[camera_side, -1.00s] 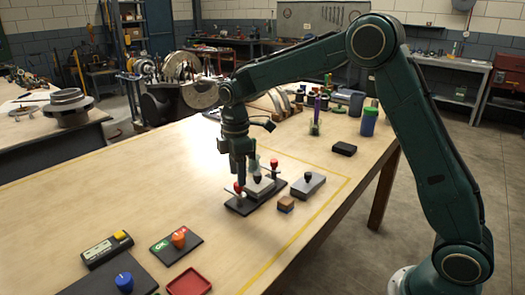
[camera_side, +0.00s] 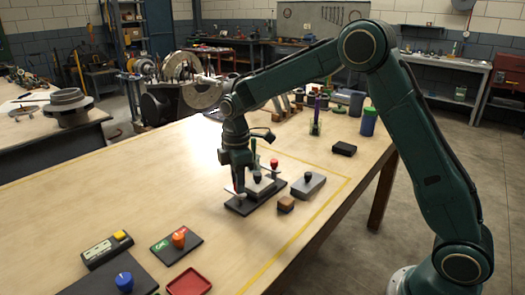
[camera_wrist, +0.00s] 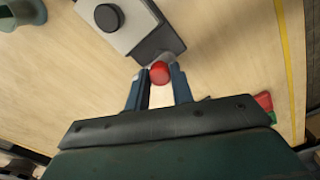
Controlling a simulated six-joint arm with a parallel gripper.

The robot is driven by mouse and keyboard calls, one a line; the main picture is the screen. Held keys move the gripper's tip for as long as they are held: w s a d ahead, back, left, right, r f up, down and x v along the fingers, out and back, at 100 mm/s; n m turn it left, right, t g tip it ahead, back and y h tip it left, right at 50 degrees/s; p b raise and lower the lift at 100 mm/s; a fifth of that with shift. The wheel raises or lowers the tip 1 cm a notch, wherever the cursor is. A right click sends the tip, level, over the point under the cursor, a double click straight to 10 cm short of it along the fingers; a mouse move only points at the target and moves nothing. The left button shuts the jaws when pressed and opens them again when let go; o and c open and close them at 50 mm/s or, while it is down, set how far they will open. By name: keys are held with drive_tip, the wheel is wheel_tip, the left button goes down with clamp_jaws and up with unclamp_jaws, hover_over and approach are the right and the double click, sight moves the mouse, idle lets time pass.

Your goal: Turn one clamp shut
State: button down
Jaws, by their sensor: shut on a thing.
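A dark fixture base (camera_side: 243,209) stands on the bench with a light grey casing part with a black knob (camera_side: 257,178) on it. A clamp with a red knob (camera_side: 274,163) stands at its far right end. The near-left clamp's red knob (camera_wrist: 160,72) shows between my fingertips in the wrist view. My gripper (camera_side: 238,188) is shut on that knob from above and largely hides this clamp in the side view. The casing's black knob also shows in the wrist view (camera_wrist: 108,17). How far either clamp is turned cannot be told.
A grey part with a black knob (camera_side: 309,184) and a brown block (camera_side: 286,204) lie to the right of the fixture. A plate with an orange knob (camera_side: 179,240), a red tray (camera_side: 189,282) and a yellow-buttoned device (camera_side: 108,250) lie in front. The bench left of the fixture is clear.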

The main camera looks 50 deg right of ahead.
drive_tip(key=c, duration=2.2)
unclamp_jaws()
drive_tip(key=shift+m, duration=0.3)
drive_tip(key=c, duration=2.2)
unclamp_jaws()
drive_tip(key=m, duration=0.4)
drive_tip(key=c, duration=2.2)
unclamp_jaws()
drive_tip(key=m, duration=0.4)
drive_tip(key=shift+m, duration=0.4)
drive_tip(key=c, duration=2.2)
unclamp_jaws()
drive_tip(key=m, duration=0.4)
drive_tip(key=c, duration=2.2)
unclamp_jaws()
drive_tip(key=m, duration=0.4)
drive_tip(key=shift+m, duration=0.3)
drive_tip(key=c, duration=2.2)
unclamp_jaws()
drive_tip(key=c, duration=1.2)
unclamp_jaws()
drive_tip(key=shift+r, duration=0.1)
